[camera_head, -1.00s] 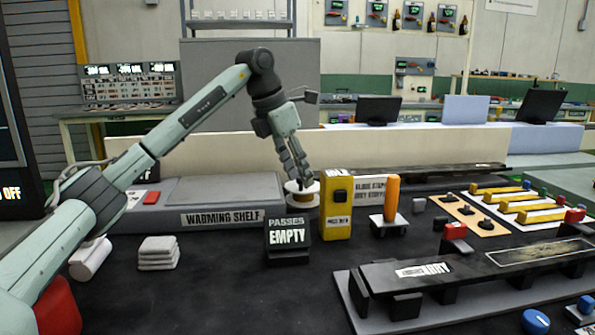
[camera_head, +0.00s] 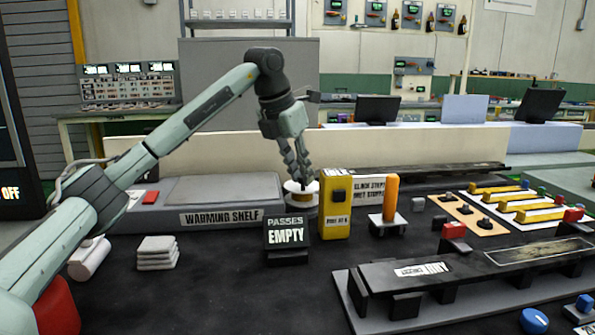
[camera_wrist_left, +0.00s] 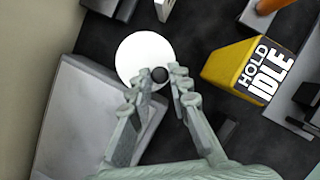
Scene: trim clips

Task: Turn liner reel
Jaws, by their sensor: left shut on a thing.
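The liner reel (camera_head: 294,187) is a white disc on a dark base behind the black sign reading "PASSES EMPTY" (camera_head: 287,233). In the left wrist view the reel (camera_wrist_left: 138,55) is a white round top with a small dark knob (camera_wrist_left: 160,75) near its edge. My left gripper (camera_head: 301,180) points down onto the reel. In the left wrist view its fingertips (camera_wrist_left: 164,80) are on either side of the knob, shut on it. My right gripper is in neither view.
A yellow box (camera_head: 335,207) stands just right of the reel; its top reads "HOLD IDLE" in the wrist view. The grey warming shelf (camera_head: 225,192) is to the left. An orange post (camera_head: 390,197) and a long dark fixture (camera_head: 420,272) lie further right.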

